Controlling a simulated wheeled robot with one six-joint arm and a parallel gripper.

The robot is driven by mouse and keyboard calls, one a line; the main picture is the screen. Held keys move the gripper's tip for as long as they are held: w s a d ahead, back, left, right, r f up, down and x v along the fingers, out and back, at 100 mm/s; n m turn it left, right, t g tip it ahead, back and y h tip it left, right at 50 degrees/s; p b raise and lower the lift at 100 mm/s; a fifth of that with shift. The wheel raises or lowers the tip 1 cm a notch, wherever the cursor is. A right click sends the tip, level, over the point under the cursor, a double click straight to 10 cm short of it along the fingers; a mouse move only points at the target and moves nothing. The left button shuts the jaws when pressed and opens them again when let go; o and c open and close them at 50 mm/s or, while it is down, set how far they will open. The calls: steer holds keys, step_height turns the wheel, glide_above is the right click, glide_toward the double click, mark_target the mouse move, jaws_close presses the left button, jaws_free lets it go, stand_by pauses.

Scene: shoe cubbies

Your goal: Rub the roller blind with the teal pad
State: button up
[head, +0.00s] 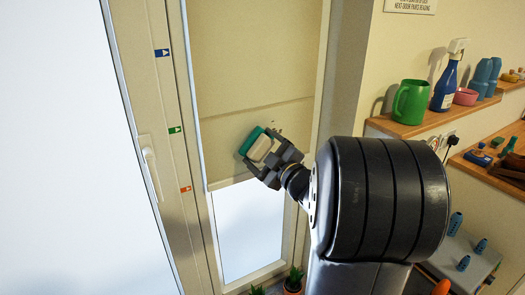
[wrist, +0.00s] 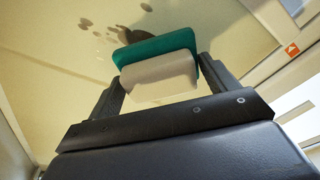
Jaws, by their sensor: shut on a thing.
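The teal pad (head: 251,140) has a pale grip block on its back. My gripper (head: 263,155) is shut on that block, with the teal side facing the roller blind (head: 255,60). In the wrist view the pad (wrist: 155,48) lies between the two fingers of my gripper (wrist: 160,80), close against the blind (wrist: 55,60); whether it touches cannot be told. Dark spots (wrist: 88,22) and a dark patch show on the blind just beyond the pad. The blind is drawn most of the way down, its lower edge below my gripper.
A window handle (head: 150,172) and blue, green and orange arrow markers (head: 175,130) are on the frame left of the blind. Shelves at right hold a green mug (head: 410,101), a blue bottle (head: 445,87) and other items. Potted plants (head: 293,280) stand below the window.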

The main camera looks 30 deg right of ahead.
steer(key=shift+w, duration=0.9)
steer(key=shift+d, duration=1.75)
steer(key=shift+w+d, duration=0.2)
steer(key=shift+d, duration=3.3)
steer(key=shift+a, duration=0.1)
